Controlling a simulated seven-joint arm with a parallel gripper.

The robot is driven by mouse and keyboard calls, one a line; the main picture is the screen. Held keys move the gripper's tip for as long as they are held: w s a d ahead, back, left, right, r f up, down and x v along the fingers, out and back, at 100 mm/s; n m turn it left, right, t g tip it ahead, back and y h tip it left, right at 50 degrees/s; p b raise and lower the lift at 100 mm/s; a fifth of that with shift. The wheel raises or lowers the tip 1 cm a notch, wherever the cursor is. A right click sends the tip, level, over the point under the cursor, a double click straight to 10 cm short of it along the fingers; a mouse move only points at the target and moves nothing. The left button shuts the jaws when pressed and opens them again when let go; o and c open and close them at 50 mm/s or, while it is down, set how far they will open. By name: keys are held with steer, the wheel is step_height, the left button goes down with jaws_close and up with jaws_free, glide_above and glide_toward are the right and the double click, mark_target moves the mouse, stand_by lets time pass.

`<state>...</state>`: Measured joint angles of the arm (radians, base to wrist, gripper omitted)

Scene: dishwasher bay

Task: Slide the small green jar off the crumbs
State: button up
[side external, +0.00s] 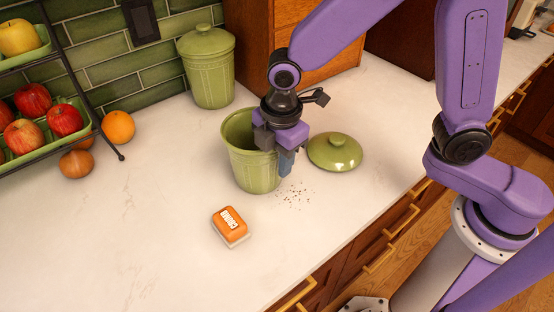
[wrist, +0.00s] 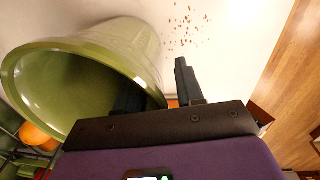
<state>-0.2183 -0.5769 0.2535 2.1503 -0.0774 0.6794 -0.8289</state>
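An open green jar (side external: 252,165) stands upright on the counter without its lid. It also fills the left of the wrist view (wrist: 110,50), its mouth facing the camera. Dark crumbs (side external: 294,196) are scattered on the counter just right of the jar's base, and show at the top of the wrist view (wrist: 188,30). My gripper (side external: 280,160) is at the jar's right rim, pointing down. In the wrist view its fingers (wrist: 157,82) are apart, one appearing inside the mouth and one outside, with a gap showing beside the outer finger. Whether crumbs lie under the jar is hidden.
A green lid (side external: 335,152) lies right of the jar. An orange-and-white sponge (side external: 230,226) lies in front. A larger lidded green canister (side external: 208,70) stands behind, near the tiles. A fruit rack (side external: 60,90) and an orange (side external: 118,127) are at left. Counter at front left is clear.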

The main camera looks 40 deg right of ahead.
steer(key=shift+f, duration=0.55)
jaws_close()
stand_by(1.1)
